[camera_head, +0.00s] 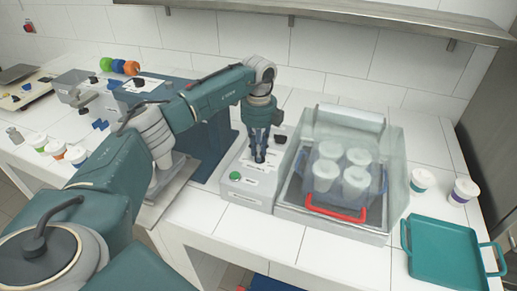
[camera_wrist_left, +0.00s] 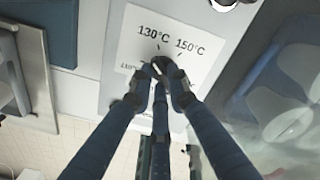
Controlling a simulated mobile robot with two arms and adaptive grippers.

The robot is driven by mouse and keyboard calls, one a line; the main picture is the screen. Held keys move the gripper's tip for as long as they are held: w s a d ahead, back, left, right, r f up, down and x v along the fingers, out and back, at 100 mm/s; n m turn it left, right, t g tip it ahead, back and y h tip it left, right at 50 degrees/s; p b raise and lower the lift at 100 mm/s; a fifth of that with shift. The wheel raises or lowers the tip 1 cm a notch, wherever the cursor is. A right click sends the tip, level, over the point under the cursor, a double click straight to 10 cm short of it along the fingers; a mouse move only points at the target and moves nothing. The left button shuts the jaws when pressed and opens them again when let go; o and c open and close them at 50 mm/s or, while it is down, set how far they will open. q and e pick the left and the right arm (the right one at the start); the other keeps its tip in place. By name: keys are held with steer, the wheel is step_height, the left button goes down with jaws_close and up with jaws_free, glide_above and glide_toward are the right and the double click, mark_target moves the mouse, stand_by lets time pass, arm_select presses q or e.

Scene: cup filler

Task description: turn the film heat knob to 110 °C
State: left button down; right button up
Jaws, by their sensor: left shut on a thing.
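The film heat knob (camera_wrist_left: 160,67) is a small dark knob on a white label (camera_wrist_left: 190,45) in the left wrist view. The label reads 130 °C and 150 °C; another marking is partly covered by my fingers. A pale line shows on the knob, but I cannot tell its exact setting. My left gripper (camera_wrist_left: 165,88) is shut on the knob from above. In the head view the left gripper (camera_head: 259,157) points down onto the machine's grey control panel (camera_head: 250,190) and hides the knob.
A green button (camera_head: 235,176) is at the panel's front. Right of it stands a clear-covered chamber (camera_head: 400,165) with several white cups (camera_head: 357,157) and a red handle (camera_head: 336,214). A teal tray (camera_head: 445,255) and two lidded cups (camera_head: 463,190) are farther right.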

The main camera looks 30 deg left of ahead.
arm_select(q)
steer(key=n+p, duration=0.1)
steer(key=n, duration=0.3)
steer(key=shift+w+r+n, duration=0.1)
steer(key=shift+r+n, duration=0.05)
steer(key=shift+n, duration=0.15)
steer(key=shift+n+p, duration=0.35)
steer(key=shift+n, duration=1.55)
steer(key=c, duration=1.7)
jaws_free()
steer(key=shift+d, duration=0.1)
steer(key=shift+o, duration=0.2)
step_height(320, 180, up, 12)
